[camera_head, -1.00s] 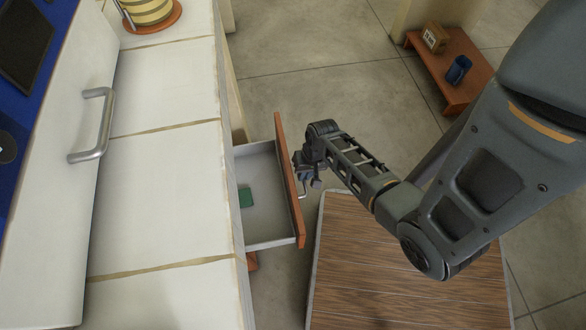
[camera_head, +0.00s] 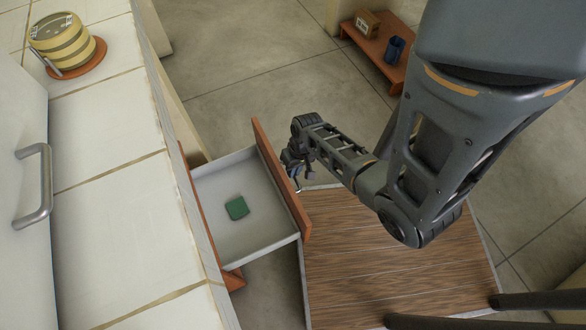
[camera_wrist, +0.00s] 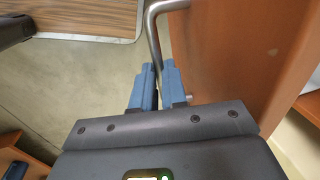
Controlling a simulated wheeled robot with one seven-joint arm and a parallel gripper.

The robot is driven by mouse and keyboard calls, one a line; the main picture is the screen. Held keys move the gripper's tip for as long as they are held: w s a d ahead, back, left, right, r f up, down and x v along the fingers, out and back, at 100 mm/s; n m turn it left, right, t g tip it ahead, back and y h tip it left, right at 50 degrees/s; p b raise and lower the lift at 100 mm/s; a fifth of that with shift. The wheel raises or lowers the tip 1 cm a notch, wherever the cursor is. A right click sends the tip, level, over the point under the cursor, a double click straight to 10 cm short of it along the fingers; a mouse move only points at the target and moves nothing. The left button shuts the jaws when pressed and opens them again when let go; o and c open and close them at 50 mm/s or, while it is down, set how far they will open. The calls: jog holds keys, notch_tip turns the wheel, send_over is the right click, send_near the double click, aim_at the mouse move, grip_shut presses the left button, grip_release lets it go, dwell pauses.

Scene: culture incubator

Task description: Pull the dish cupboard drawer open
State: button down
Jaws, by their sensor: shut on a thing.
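The drawer (camera_head: 232,168) stands well out from the cupboard below the white counter, with a grey-white inside and an orange-brown front (camera_head: 284,186). A green item (camera_head: 237,208) lies on its floor. My gripper (camera_head: 297,172) is at the outer side of the drawer front, its fingers small and partly hidden by my arm. In the wrist view my gripper (camera_wrist: 159,84) has its blue fingers shut on the metal drawer handle (camera_wrist: 153,30), beside the drawer front (camera_wrist: 235,60).
A wooden-topped platform (camera_head: 390,255) lies just right of the drawer. A low red-brown bench (camera_head: 375,55) holds a box (camera_head: 367,23) and a blue cup (camera_head: 394,50) at the back. Bare floor (camera_head: 240,80) lies behind the drawer.

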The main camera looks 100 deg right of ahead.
jog(key=c, duration=1.2)
grip_release()
jog(key=shift+o, duration=0.2)
notch_tip(320, 180, up, 8)
jog(key=s+p, duration=0.1)
jog(key=p, duration=0.1)
jog(key=shift+s+d+f, duration=0.15)
jog(key=shift+d+f, duration=0.05)
jog(key=shift+d, duration=0.05)
